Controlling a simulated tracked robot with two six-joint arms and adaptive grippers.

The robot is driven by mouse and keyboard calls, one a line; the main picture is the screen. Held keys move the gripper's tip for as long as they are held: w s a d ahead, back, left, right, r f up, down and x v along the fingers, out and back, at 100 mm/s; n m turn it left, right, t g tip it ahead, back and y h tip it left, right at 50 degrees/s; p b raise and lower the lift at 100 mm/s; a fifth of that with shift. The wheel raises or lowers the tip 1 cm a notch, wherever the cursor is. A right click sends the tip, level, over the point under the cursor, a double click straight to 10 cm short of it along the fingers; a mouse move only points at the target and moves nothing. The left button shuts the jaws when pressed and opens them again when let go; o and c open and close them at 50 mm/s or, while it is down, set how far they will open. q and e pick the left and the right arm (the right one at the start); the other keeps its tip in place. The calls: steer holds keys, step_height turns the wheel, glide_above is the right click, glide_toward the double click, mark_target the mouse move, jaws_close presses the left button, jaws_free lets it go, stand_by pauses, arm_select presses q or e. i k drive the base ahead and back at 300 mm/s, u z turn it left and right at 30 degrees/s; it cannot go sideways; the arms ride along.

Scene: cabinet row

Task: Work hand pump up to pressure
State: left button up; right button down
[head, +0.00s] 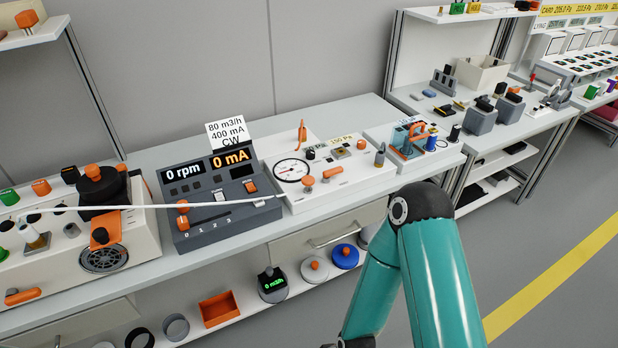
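A white panel (345,187) on the bench carries a round white dial gauge (292,170) with a red needle. An upright orange lever (302,132) stands at its back edge. An orange-topped knob (308,181) and a lying orange handle (333,172) are in front of and beside the gauge. I cannot tell for certain which part is the hand pump. A teal arm of mine rises at the lower right in front of the bench. Neither gripper is in view.
Left of the panel is a dark console (215,196) reading 0 rpm and 0 mA, with a sign behind. A white hose crosses in front of it. A small blue-and-orange device (408,137) stands at right. Below are a drawer and a lower shelf with an orange bin (219,309).

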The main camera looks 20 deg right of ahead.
mark_target(308, 180)
steer(key=u, duration=0.05)
steer(key=i, duration=0.9)
steer(key=z, duration=0.05)
